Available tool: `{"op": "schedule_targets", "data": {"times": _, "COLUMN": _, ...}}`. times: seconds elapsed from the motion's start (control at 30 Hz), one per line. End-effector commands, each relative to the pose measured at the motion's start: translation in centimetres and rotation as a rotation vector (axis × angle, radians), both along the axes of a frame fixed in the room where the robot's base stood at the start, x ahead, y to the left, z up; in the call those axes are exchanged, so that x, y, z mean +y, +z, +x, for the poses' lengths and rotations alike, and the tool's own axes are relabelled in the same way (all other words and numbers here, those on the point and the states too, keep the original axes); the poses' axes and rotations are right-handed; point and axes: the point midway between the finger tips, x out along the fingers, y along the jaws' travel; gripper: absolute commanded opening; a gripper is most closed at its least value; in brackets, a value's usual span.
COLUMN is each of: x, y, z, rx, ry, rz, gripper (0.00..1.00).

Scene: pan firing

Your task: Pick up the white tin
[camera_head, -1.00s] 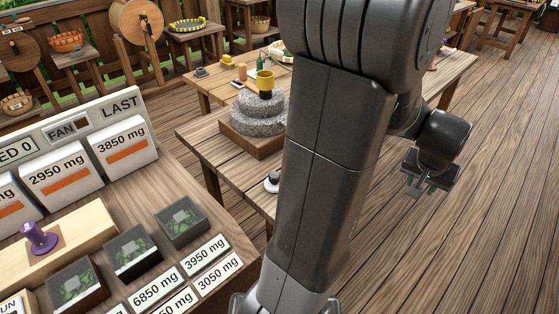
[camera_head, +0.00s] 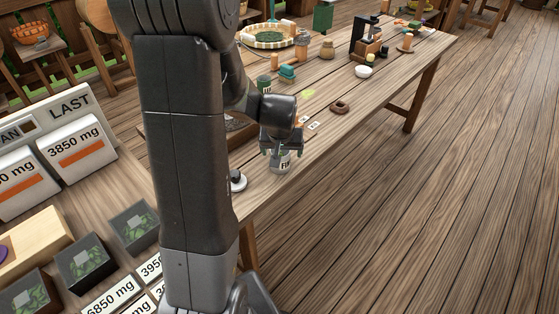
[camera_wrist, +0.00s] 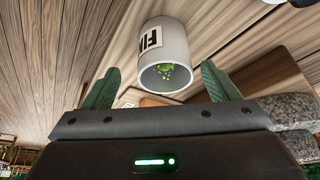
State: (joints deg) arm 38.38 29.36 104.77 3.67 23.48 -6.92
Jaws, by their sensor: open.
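The white tin (camera_head: 281,162) stands on the wooden table near its front edge in the head view, with a dark-lettered label partly hidden by my gripper. In the wrist view the tin (camera_wrist: 166,62) shows its open mouth with green bits inside and a label starting "FI". My gripper (camera_head: 281,147) is directly above the tin in the head view. In the wrist view my gripper (camera_wrist: 160,82) is open, its two green fingers apart on either side of the tin's mouth. I cannot tell whether the fingers touch it.
The table (camera_head: 330,130) also holds a brown ring (camera_head: 340,107), small white cards (camera_head: 314,125), a white dish (camera_head: 363,71) and a dark machine (camera_head: 369,45). A white round object with a black knob (camera_head: 237,181) lies left of the tin. Floor to the right is clear.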

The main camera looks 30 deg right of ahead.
Motion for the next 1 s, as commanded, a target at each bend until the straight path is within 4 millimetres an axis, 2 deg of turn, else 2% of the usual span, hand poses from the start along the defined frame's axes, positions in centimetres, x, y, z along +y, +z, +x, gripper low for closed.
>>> {"op": "schedule_targets", "data": {"times": 0.23, "x": -0.1, "y": -1.2, "z": 0.5, "rx": 0.002, "ry": 0.001, "rz": 0.001, "gripper": 0.82}}
{"op": "schedule_targets", "data": {"times": 0.6, "x": -0.6, "y": -4.9, "z": 2.0, "rx": 0.001, "ry": 0.0, "rz": 0.001, "gripper": 0.82}}
{"op": "schedule_targets", "data": {"times": 0.9, "x": -0.7, "y": -5.1, "z": 2.1, "rx": -0.001, "ry": 0.0, "rz": -0.001, "gripper": 0.82}}
{"op": "schedule_targets", "data": {"times": 0.93, "x": -0.7, "y": -5.1, "z": 2.1, "rx": -0.001, "ry": 0.0, "rz": -0.001, "gripper": 0.8}}
{"op": "schedule_targets", "data": {"times": 1.0, "x": -0.7, "y": -5.1, "z": 2.1, "rx": -0.001, "ry": 0.0, "rz": -0.001, "gripper": 0.66}}
